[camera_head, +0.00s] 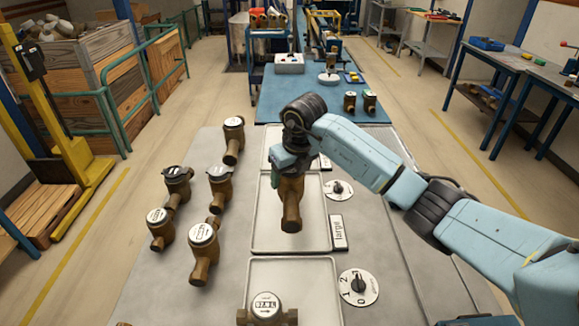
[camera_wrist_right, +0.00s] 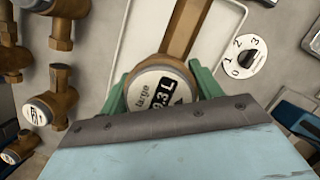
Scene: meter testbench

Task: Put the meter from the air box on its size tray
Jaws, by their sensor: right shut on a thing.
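My right gripper (camera_head: 290,165) is shut on a brass meter (camera_head: 291,200), gripping it around its round head. In the right wrist view the meter's white face (camera_wrist_right: 158,92) reads "large" and a litre figure, between the green fingers of the right gripper (camera_wrist_right: 160,100). The meter is over the middle pale tray (camera_head: 262,236), beside a label "large" (camera_head: 338,231). I cannot tell whether it touches the tray. My left gripper is not in view. I cannot make out which thing is the air box.
Several brass meters (camera_head: 203,250) stand on the grey table left of the trays. Another meter (camera_head: 267,308) is on the near tray (camera_head: 318,272). Numbered dials (camera_head: 358,287) lie right of the trays. Two meters (camera_head: 369,102) stand on the blue bench (camera_head: 300,108) behind.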

